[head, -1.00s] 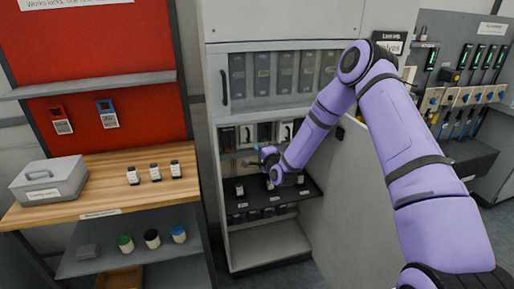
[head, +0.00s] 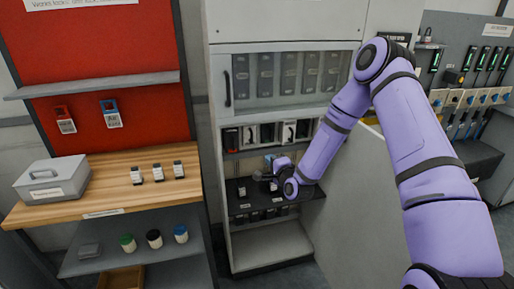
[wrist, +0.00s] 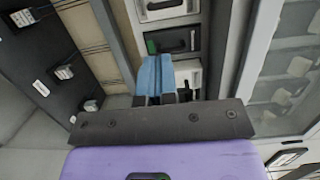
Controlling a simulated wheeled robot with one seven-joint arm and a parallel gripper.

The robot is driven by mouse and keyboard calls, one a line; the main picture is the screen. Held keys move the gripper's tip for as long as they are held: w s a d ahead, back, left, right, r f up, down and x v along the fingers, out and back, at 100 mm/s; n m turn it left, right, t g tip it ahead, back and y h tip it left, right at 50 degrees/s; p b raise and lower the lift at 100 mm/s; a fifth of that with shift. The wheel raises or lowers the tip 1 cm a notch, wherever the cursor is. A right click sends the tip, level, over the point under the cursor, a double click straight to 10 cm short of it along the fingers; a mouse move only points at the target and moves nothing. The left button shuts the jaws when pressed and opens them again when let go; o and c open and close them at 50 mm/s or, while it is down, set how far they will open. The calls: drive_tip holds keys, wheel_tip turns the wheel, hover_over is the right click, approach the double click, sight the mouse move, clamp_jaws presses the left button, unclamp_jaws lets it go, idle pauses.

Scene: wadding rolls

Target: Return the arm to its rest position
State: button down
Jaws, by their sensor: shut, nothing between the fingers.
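My purple arm (head: 427,135) reaches into the open cabinet from the right, bent at the elbow. My gripper (head: 266,163) is in front of the cabinet's middle opening, just above the dark shelf (head: 305,198). In the wrist view my gripper's light-blue fingers (wrist: 155,76) are together, with nothing seen held. Past them are a black slotted unit with a green patch (wrist: 172,40) and a pale unit (wrist: 188,76). The head view shows the gripper small and partly hidden by my wrist.
Small labelled items (head: 241,191) stand on the dark shelf close to my gripper. The pale cabinet side panel (head: 352,205) stands beside my forearm.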

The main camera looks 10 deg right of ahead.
drive_tip(key=shift+r, duration=0.1)
drive_tip(key=s+d+r+n+g+h, duration=0.1)
drive_tip(key=s+r+n+g, duration=0.4)
drive_tip(key=r, duration=0.7)
drive_tip(key=s+d+r+n+g+h, duration=0.2)
drive_tip(key=s+r+n, duration=0.45)
drive_tip(key=r, duration=0.55)
drive_tip(key=s+d+r+n+g, duration=0.1)
drive_tip(key=s+r, duration=0.4)
drive_tip(key=s, duration=1.1)
drive_tip(key=s+d+r+n+g, duration=0.1)
drive_tip(key=s+r+n+g, duration=0.2)
drive_tip(key=s, duration=1.3)
drive_tip(key=shift+d+r+g+h, duration=0.15)
drive_tip(key=shift+r+g+h, duration=0.25)
drive_tip(key=shift+r+g, duration=0.4)
